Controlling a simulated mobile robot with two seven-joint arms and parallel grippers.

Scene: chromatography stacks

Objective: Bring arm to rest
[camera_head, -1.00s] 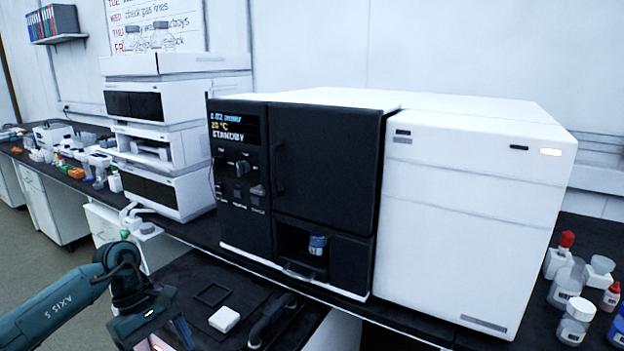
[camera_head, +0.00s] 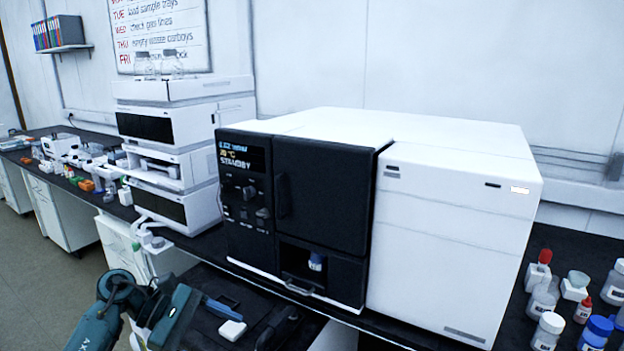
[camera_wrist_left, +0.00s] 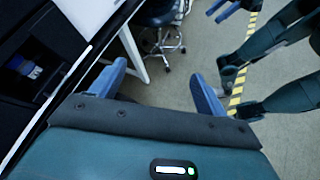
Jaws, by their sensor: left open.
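My left arm comes in at the bottom left of the head view. Its gripper (camera_head: 205,318) is partly cut off by the lower edge, in front of the bench. In the left wrist view, the two blue fingers of my left gripper (camera_wrist_left: 158,88) stand wide apart with nothing between them, over the floor beside the bench edge. Blue finger-like parts at the top of that view look like my right gripper (camera_wrist_left: 225,9); they are too small and cropped to judge. A blue-capped vial (camera_head: 316,262) stands in the open bay of the black-fronted instrument (camera_head: 325,190).
A white module (camera_head: 450,250) adjoins the instrument. Bottles (camera_head: 548,330) stand at right, a stacked unit (camera_head: 165,125) at left. In the wrist view, a stool (camera_wrist_left: 160,15) and yellow-black floor tape (camera_wrist_left: 243,55) show.

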